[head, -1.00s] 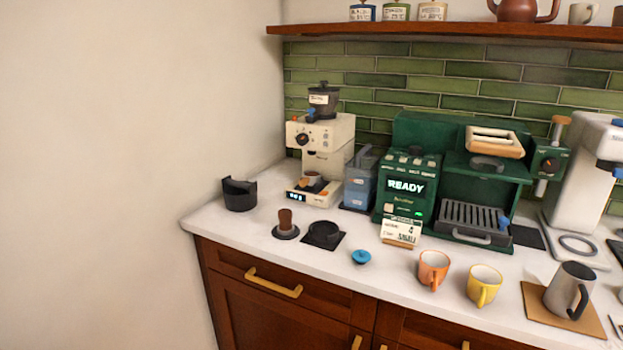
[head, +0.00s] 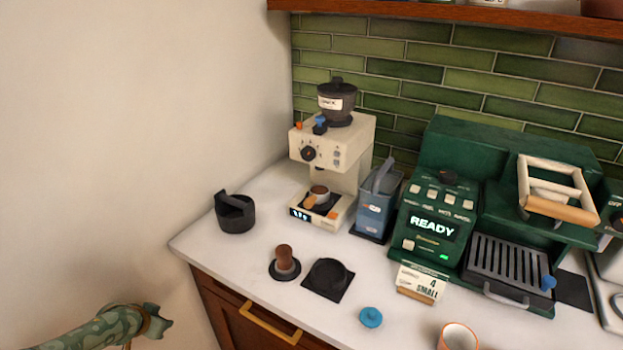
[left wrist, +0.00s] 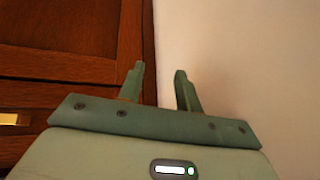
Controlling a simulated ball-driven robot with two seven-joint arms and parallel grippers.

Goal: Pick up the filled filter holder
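The filter holder (head: 319,194) sits on the base of the cream grinder (head: 331,150), under its spout. Its bowl shows brown grounds on top, and its short orange-brown handle points to the front left. My right gripper is not in view.
A black knock container (head: 236,215), a tamper (head: 285,262) and a black tamping mat (head: 328,280) stand on the white counter. A blue-grey bin (head: 375,212) and the green coffee machine (head: 428,230) stand right of the grinder. The counter directly before the grinder is partly clear.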

